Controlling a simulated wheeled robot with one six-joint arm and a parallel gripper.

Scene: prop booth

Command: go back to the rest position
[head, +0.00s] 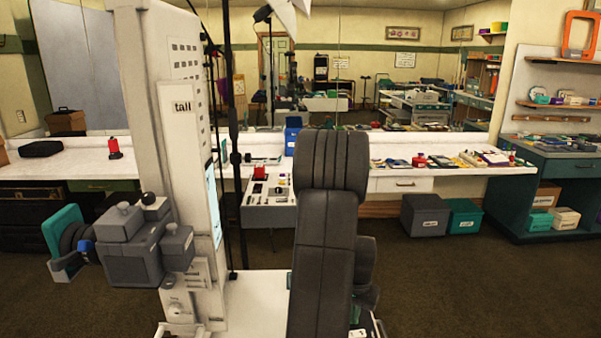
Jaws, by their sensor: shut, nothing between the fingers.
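The task names no object. My gripper does not show in the head view. Large near shapes at the left and middle of the picture hide part of the counter and floor behind them. I cannot see whether my gripper is behind them.
A long white counter (402,183) with small items runs along the mirrored back wall. A grey bin (425,214) and a teal bin (464,216) stand below it. A dark teal workbench (524,178) stands at right. Brown floor (450,285) is clear at front right.

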